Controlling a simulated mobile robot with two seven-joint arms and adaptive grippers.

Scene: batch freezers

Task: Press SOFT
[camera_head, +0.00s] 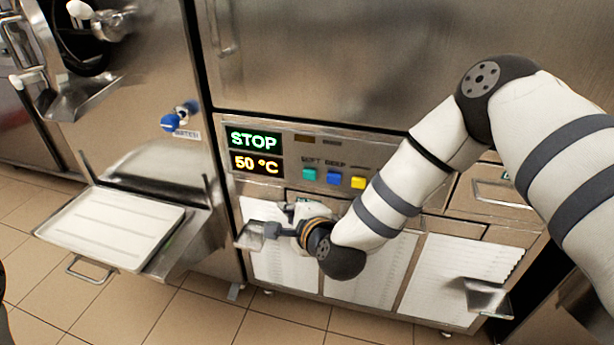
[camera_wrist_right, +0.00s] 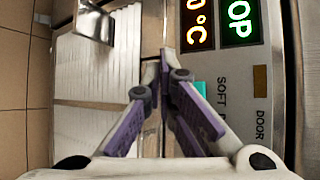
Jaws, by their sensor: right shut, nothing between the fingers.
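The SOFT button is the teal-green one (camera_head: 309,174) at the left of a row on the steel control panel. In the right wrist view the teal button (camera_wrist_right: 200,88) shows beside the "SOFT" lettering, partly hidden behind a finger. My right gripper (camera_head: 292,210) is below the panel's left part, lower than the button and apart from it in the head view. In the wrist view its fingertips (camera_wrist_right: 164,62) are together with nothing between them. Contact with the panel cannot be made out. My left gripper is not in view.
A blue button (camera_head: 333,177) and a yellow button (camera_head: 358,182) sit right of the teal one. The display (camera_head: 254,151) reads STOP and 50 °C. A metal spout (camera_head: 258,234) juts out near my gripper. A white tray (camera_head: 115,228) projects at left.

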